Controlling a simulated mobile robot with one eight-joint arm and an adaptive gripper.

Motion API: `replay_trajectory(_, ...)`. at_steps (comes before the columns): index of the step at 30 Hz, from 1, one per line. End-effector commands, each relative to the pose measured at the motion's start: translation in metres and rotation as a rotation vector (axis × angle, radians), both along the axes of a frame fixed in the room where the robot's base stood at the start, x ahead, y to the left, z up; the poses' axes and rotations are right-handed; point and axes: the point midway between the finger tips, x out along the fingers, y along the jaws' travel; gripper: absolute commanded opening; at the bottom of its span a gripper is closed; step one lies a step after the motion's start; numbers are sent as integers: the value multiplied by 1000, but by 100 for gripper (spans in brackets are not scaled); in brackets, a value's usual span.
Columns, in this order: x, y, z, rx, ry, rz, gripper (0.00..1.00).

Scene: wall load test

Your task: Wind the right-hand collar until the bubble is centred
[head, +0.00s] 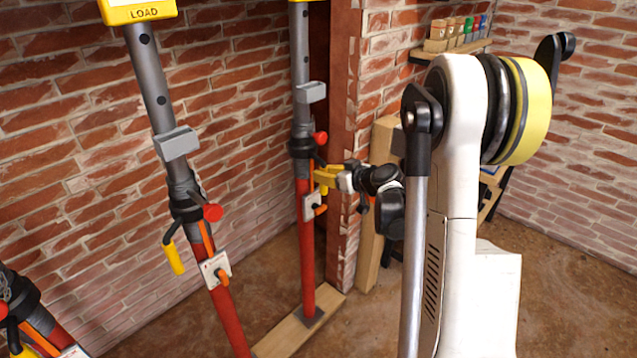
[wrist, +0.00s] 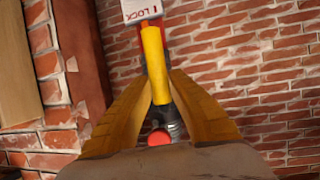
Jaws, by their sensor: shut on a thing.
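The right-hand prop (head: 305,220) stands upright, red below and grey above, with a dark collar (head: 301,146) where they meet. The collar carries a red knob (head: 320,138), which also shows in the wrist view (wrist: 159,138). My gripper (head: 326,177) is at the collar with its yellow fingers shut on the collar's yellow handle (wrist: 155,62). The handle runs between the fingertips in the wrist view. A white plate with LOCK lettering (wrist: 141,9) is at the top there. No bubble can be made out in either view.
Another prop (head: 178,190) with a yellow handle (head: 174,257) stands to the left, and part of a third is at the lower left. A wooden sole board (head: 285,338) lies on the floor.

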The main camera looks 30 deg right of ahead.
Motion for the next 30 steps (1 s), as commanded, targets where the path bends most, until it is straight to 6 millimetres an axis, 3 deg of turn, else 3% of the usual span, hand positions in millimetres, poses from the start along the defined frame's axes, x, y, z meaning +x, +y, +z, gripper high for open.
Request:
replay_trajectory(3,-2,-9,-1,-1,1,-3,0)
replay_trajectory(10,-2,-9,0,-1,1,-3,0)
replay_trajectory(11,-2,-9,0,-1,1,-3,23)
replay_trajectory(13,-1,-9,0,-1,1,-3,44)
replay_trajectory(23,-3,-8,0,-1,1,-2,44)
replay_trajectory(30,-36,-14,14,-1,1,-5,44)
